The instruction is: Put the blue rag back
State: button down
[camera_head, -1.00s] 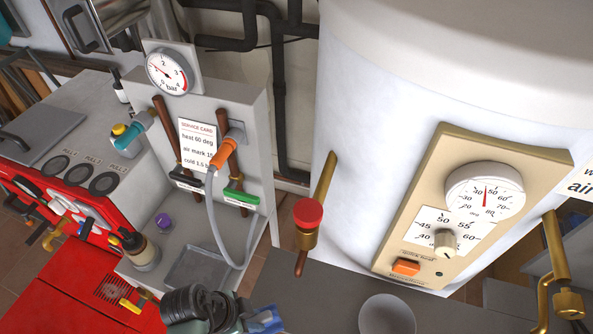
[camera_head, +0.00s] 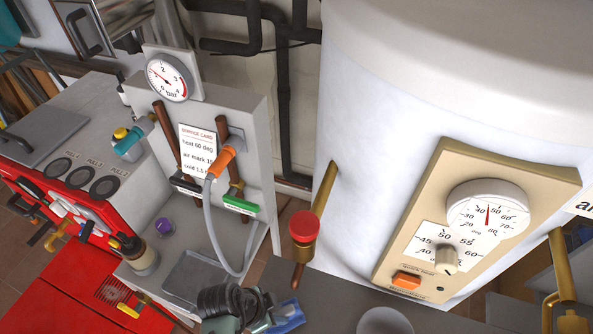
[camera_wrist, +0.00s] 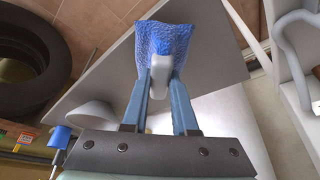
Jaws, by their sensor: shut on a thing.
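The blue rag (camera_head: 288,317) is at the bottom edge of the head view, beside my gripper (camera_head: 268,324). In the wrist view the rag (camera_wrist: 165,45) has a netted texture and sticks out past the fingertips. My gripper (camera_wrist: 160,72) is shut on its near end. The rag is held over the grey worktop (camera_head: 325,290).
A white bowl (camera_head: 385,321) stands on the worktop to the right. A shallow grey tray (camera_head: 200,275) lies at left below the gauge panel (camera_head: 245,110) and its grey hose (camera_head: 213,215). A red-capped brass valve (camera_head: 304,228) juts out from the white boiler (camera_head: 400,130).

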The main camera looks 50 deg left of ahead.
aim_at(294, 306)
jog(key=w, duration=0.2)
jog(key=w+d, duration=0.1)
jog(key=shift+w+r+p, duration=0.1)
jog(key=shift+w+p, duration=0.2)
jog(key=shift+w, duration=0.1)
jog(key=shift+x, duration=0.75)
jog(key=shift+w, duration=0.1)
jog(key=shift+f, duration=0.2)
jog(key=shift+f, duration=0.1)
jog(key=c, duration=0.7)
grip_release()
